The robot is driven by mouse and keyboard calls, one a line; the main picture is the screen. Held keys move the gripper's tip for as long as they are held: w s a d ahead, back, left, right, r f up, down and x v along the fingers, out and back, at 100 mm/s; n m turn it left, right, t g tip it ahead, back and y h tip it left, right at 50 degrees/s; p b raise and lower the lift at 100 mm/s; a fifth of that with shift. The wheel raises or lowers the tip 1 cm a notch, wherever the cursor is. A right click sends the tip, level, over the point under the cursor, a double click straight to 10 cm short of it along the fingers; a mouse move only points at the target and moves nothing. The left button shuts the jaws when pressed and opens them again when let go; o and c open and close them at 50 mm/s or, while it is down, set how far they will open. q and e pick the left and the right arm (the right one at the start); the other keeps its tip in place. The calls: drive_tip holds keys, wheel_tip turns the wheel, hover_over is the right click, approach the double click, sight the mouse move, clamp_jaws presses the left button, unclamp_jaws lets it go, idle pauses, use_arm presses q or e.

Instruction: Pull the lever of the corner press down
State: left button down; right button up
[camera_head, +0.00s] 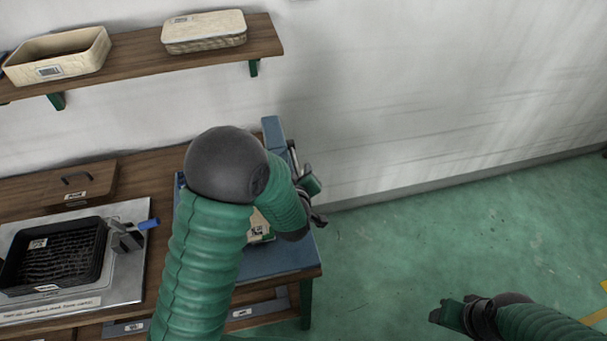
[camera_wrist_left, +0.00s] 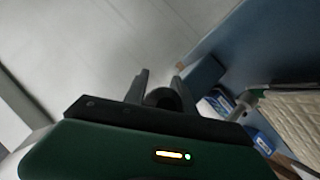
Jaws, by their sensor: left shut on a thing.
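The corner press (camera_head: 272,262) is a blue stand with an upright post at the right end of the wooden bench. My left arm crosses in front and hides much of it. My left gripper (camera_head: 316,205) is at the press's right side. In the left wrist view, its two fingers (camera_wrist_left: 161,90) are shut around a dark round end, which appears to be the lever (camera_wrist_left: 161,99). The blue post (camera_wrist_left: 205,78) stands close on the right there. My right gripper (camera_head: 447,313) is over the floor at the lower right, apart from the press; its fingers are too small to judge.
A black ribbed tray (camera_head: 98,262) lies on a metal plate (camera_head: 138,275) with a blue-handled clamp (camera_head: 148,224). A wooden lid (camera_head: 65,184) is behind. A shelf (camera_head: 140,68) holds two pale boxes. Green floor to the right is clear.

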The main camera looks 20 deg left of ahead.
use_arm(q)
drive_tip(key=shift+s+a+f, duration=0.2)
drive_tip(key=shift+a+f, duration=0.1)
drive_tip(key=shift+f, duration=0.1)
drive_tip(key=c, duration=1.4)
unclamp_jaws()
drive_tip(key=o, duration=0.3)
drive_tip(key=shift+w+a, duration=0.1)
drive_tip(key=shift+a, duration=0.05)
drive_tip(key=shift+r, duration=0.1)
